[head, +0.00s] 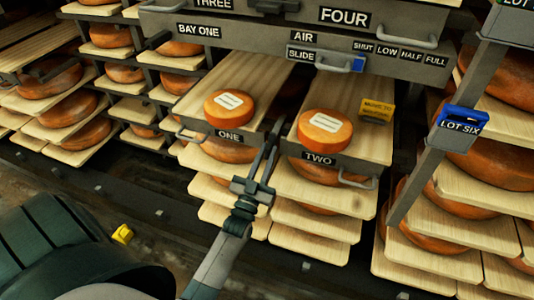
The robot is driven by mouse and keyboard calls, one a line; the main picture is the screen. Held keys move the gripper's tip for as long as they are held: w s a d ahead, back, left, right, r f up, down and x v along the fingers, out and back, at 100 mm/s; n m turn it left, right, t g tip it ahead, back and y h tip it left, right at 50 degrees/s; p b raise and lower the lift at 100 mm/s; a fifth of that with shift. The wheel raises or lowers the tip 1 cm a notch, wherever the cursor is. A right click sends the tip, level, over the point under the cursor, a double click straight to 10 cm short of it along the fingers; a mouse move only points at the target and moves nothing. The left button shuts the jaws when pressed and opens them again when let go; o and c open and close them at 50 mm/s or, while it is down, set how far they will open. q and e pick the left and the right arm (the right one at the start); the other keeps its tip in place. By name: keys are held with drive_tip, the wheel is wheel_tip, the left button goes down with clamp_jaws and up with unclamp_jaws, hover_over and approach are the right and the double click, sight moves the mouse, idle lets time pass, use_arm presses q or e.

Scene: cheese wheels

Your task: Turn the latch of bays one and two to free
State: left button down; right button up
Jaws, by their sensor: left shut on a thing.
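Two wooden boards stick out side by side under the bay one sign (199,31). The left board has the label ONE (229,136) and carries an orange cheese wheel (228,107) with a white label. The right board has the label TWO (319,159) and carries another labelled cheese wheel (325,129). My left gripper (268,160) is at the gap between the two board fronts, shut on the dark latch there. The fingers hide most of the latch, and I cannot tell its exact turn. My right gripper is not in view.
A yellow tag (376,111) stands on the right board. A blue lot six holder (463,120) hangs on the right post. Loaded shelves flank both sides. A yellow block (122,234) lies low at left.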

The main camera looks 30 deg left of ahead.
use_arm(q)
drive_tip(key=shift+n+y, duration=0.4)
drive_tip(key=shift+n, duration=0.4)
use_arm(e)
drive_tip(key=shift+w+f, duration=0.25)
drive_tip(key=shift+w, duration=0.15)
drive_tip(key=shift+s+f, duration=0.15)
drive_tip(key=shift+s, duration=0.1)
use_arm(q)
drive_tip(key=c, duration=1.7)
unclamp_jaws()
drive_tip(key=shift+s+f, duration=0.1)
